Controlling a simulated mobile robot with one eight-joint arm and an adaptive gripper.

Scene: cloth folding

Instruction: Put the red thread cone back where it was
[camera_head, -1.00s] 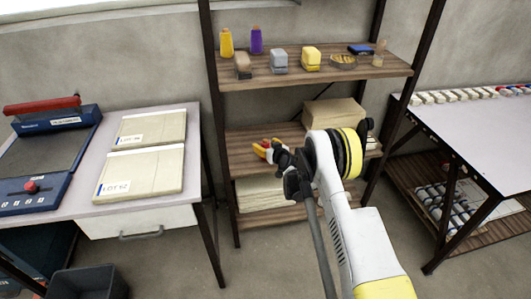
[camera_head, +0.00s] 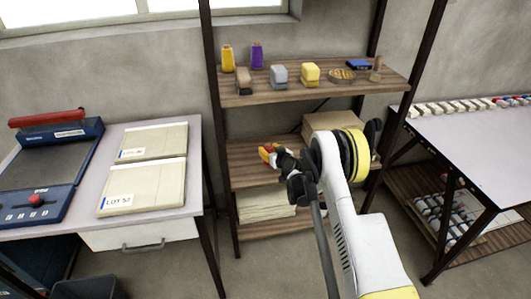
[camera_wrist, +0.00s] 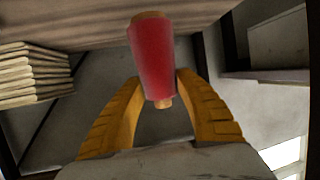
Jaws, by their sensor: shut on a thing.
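The red thread cone (camera_wrist: 153,62) stands out in the wrist view between my gripper's yellow fingers, its narrow tan end toward the palm. My gripper (camera_wrist: 158,82) is shut on it. In the head view my gripper (camera_head: 269,152) is at the middle shelf level of the rack, with only a small bit of red showing at the fingers. A yellow thread cone (camera_head: 227,61) and a purple thread cone (camera_head: 257,56) stand at the left of the upper shelf (camera_head: 300,90). Whether the red cone touches any shelf, I cannot tell.
The upper shelf also holds a grey block (camera_head: 279,76), a yellow block (camera_head: 310,73) and a round dish (camera_head: 342,76). A cardboard box (camera_head: 322,122) sits on the middle shelf behind my arm. Folded cloth (camera_head: 264,203) lies below. Tables flank the rack.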

